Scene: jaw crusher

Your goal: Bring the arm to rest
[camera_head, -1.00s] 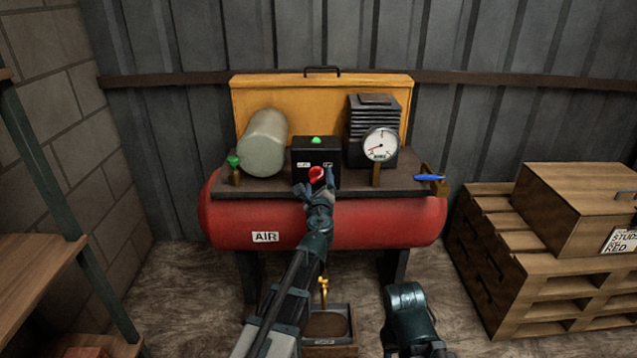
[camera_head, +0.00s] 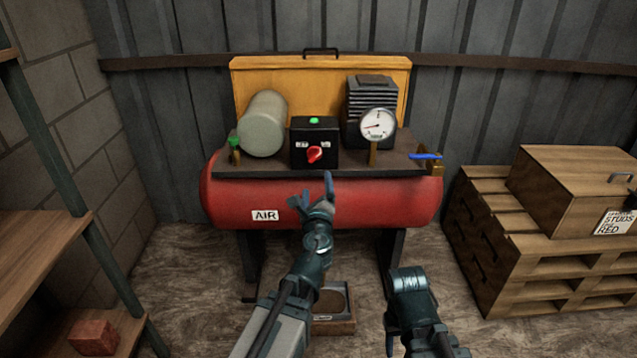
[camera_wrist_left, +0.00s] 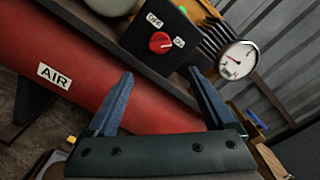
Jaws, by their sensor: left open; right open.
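My left gripper (camera_head: 312,198) is open and empty in the head view, in front of the red air tank (camera_head: 370,203) and below the black switch box (camera_head: 327,134). The box carries a red knob (camera_head: 314,155) and a lit green lamp (camera_head: 314,120). In the left wrist view the open fingers (camera_wrist_left: 160,95) point toward the tank, with the red knob (camera_wrist_left: 160,42) beyond them and apart from them. The knob's pointer looks turned toward the right-hand label there. My right arm (camera_head: 412,300) is low at the right in the head view; its fingertips are not clearly visible.
A pressure gauge (camera_head: 378,124), a blue-handled valve (camera_head: 425,156) and a green-knobbed valve (camera_head: 234,145) are on the compressor. A wooden crate (camera_head: 570,195) on pallets stands right, shelves (camera_head: 45,240) left. A small tray (camera_head: 335,325) lies on the floor below the tank.

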